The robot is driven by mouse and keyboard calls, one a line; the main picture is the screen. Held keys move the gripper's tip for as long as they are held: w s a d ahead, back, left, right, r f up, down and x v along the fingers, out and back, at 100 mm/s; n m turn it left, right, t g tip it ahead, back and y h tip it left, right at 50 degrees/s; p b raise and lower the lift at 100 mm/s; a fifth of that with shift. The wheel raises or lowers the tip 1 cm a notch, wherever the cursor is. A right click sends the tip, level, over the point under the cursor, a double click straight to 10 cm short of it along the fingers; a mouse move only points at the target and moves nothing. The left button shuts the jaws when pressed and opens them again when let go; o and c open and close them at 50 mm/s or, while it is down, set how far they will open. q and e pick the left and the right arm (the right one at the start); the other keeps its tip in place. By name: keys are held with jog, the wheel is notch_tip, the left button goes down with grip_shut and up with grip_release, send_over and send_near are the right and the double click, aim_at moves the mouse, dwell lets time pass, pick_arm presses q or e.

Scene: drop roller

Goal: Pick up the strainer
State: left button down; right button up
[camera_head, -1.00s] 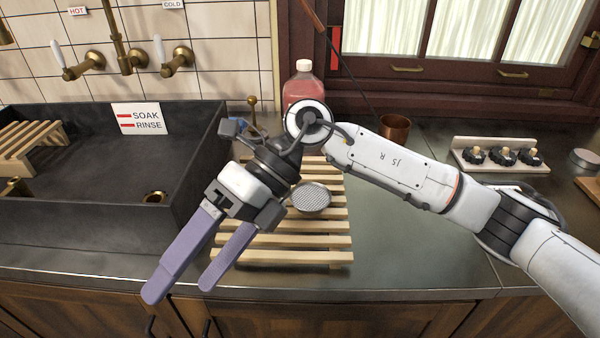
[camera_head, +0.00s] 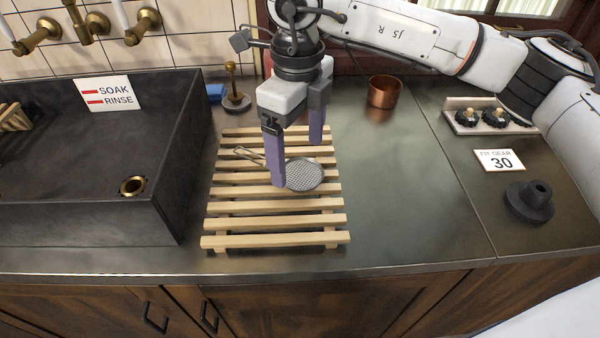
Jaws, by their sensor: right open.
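The strainer (camera_head: 305,175) is a round grey mesh disc lying on the wooden slatted rack (camera_head: 275,222). A thin brass-coloured piece (camera_head: 247,155), perhaps its handle, shows to the left of my gripper's near finger. My right gripper (camera_head: 297,160) points down over the rack, with its purple fingers open. The near finger stands in front of the strainer's left edge and hides part of it. The other finger is farther back and to the right. I cannot tell whether either finger touches the strainer. My left gripper is not in view.
A dark sink (camera_head: 165,175) with a soak and rinse sign (camera_head: 107,94) lies left of the rack. A copper cup (camera_head: 384,92) stands behind right. A dark gear part (camera_head: 530,200) and a card marked 30 (camera_head: 499,160) are at right. The counter right of the rack is clear.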

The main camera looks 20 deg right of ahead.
aim_at(300, 172)
jog(key=f, duration=0.4)
jog(key=shift+d, duration=0.2)
jog(key=c, duration=1.2)
